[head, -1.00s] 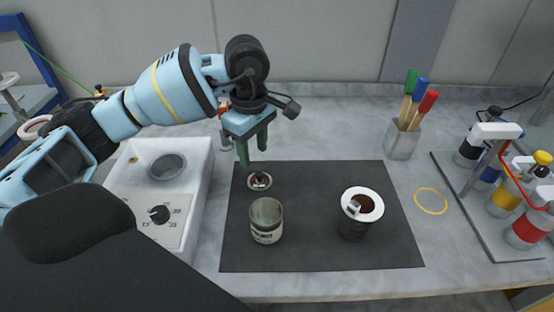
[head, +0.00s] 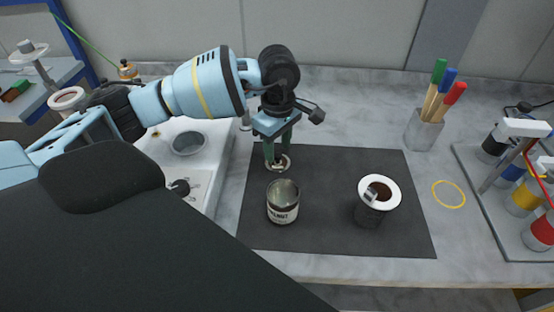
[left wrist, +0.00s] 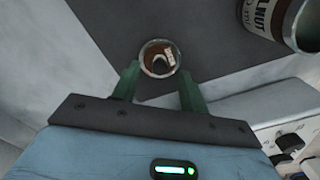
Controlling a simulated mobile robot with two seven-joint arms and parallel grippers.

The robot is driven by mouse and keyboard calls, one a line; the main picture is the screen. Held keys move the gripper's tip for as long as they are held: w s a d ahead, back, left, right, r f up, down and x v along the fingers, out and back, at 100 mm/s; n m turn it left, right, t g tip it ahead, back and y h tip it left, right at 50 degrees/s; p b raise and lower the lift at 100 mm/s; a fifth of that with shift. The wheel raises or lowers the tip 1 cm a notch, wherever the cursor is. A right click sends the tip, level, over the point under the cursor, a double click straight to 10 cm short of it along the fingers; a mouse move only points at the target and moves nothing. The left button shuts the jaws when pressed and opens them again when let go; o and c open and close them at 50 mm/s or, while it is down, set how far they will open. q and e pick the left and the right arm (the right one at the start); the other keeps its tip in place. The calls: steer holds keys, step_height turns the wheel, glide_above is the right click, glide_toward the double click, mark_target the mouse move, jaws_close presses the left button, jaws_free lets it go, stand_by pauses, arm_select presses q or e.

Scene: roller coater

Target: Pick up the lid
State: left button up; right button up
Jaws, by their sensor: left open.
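The lid (head: 284,166), a small round disc with a pale rim and dark raised middle, lies on the dark mat (head: 330,170) behind the open can. In the left wrist view the lid (left wrist: 159,58) shows a metal rim, a brown face and a pale mark. My left gripper (head: 278,152) points down over the lid, open, its green fingers partly covering it in the head view. In the left wrist view the fingers (left wrist: 158,84) are apart and empty, with the lid just beyond their tips. My right gripper is not in view.
An open can labelled walnut (head: 283,205) stands close in front of the lid. A white device with a knob (head: 205,135) is at left. A brush holder (head: 421,132) and jar rack (head: 490,200) stand right.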

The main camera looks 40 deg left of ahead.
mark_target(278, 155)
arm_select(q)
step_height(278, 155, down, 2)
steer(key=shift+f, duration=0.1)
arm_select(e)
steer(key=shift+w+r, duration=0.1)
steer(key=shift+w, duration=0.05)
arm_select(q)
jaws_close()
step_height(278, 155, up, 10)
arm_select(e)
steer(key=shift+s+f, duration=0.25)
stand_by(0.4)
